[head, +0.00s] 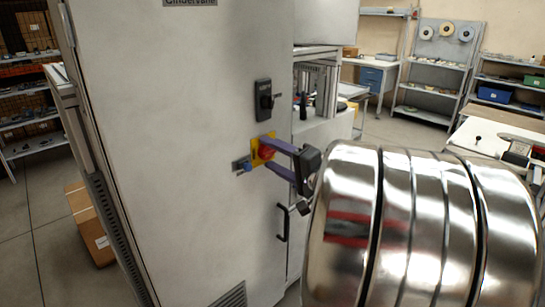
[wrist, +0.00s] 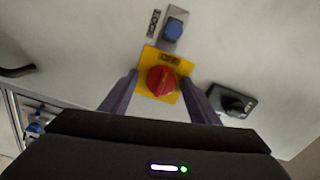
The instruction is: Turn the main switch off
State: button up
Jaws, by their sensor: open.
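The main switch appears to be the red rotary knob (head: 266,152) on a yellow plate (head: 255,149), on the pale cabinet front. In the wrist view the red knob (wrist: 161,80) sits near the middle of the yellow plate (wrist: 148,60), with a small dark label above it that is hard to read. My gripper (head: 268,152) has two purple fingers, spread apart and pointing at the cabinet. In the wrist view my gripper (wrist: 160,76) has one finger on each side of the knob, with visible gaps. I cannot tell the knob's exact turn position.
A blue button (head: 246,166) on a grey plate is beside the yellow plate. A black rotary switch (head: 264,100) is above it on the cabinet (head: 190,90). A black door handle (head: 283,222) is below. A cardboard box (head: 90,225) stands on the floor at left.

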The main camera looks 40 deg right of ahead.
jog(key=s, duration=1.3)
jog(key=shift+s+d, duration=0.25)
jog(key=shift+s, duration=0.15)
jog(key=shift+a, duration=0.1)
dwell(0.4)
